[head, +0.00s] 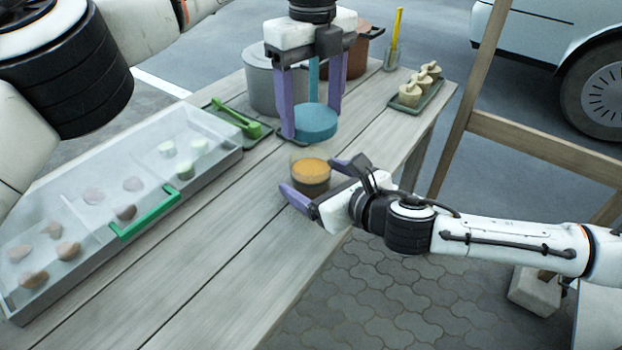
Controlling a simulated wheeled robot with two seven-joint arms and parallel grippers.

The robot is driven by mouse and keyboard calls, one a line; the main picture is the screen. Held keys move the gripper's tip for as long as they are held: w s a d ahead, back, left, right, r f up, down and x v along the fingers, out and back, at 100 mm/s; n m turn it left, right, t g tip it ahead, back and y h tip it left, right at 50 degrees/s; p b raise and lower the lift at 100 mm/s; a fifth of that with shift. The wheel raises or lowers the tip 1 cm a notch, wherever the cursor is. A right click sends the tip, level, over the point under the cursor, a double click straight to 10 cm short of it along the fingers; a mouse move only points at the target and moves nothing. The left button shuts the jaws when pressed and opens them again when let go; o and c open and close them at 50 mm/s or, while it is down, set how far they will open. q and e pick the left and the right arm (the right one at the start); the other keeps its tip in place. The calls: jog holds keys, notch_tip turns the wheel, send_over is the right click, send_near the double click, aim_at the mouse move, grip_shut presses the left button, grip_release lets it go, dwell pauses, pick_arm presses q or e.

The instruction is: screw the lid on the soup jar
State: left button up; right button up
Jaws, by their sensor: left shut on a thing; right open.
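The soup jar (311,178) is a small clear jar with orange-brown contents, standing upright on the wooden table. The lid (317,122) is a flat teal disc, held level above and behind the jar, apart from it. My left gripper (312,119) points down with its purple fingers shut on the lid's sides. An upright teal piece shows between those fingers. My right gripper (311,182) is open, coming in low from the right, with one finger on each side of the jar. Whether the fingers touch the jar is hard to tell.
A clear compartmented box (225,160) with pale and brown lumps and a green handle (145,215) lies left. Behind stand a grey pot (262,85), a brown pot (372,45) and a tray (432,97) of beige pieces. The front table planks (230,260) are bare.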

aim_at(311, 176)
jog(key=shift+w+a+f, duration=0.2)
jog(key=shift+w+a, duration=0.15)
jog(key=shift+w, duration=0.2)
jog(key=shift+c, duration=0.4)
jog(key=c, duration=1.5)
pick_arm(q)
jog(key=shift+f, duration=2.5)
jog(key=shift+f, duration=0.1)
jog(key=shift+f, duration=0.8)
jog(key=shift+f, duration=0.55)
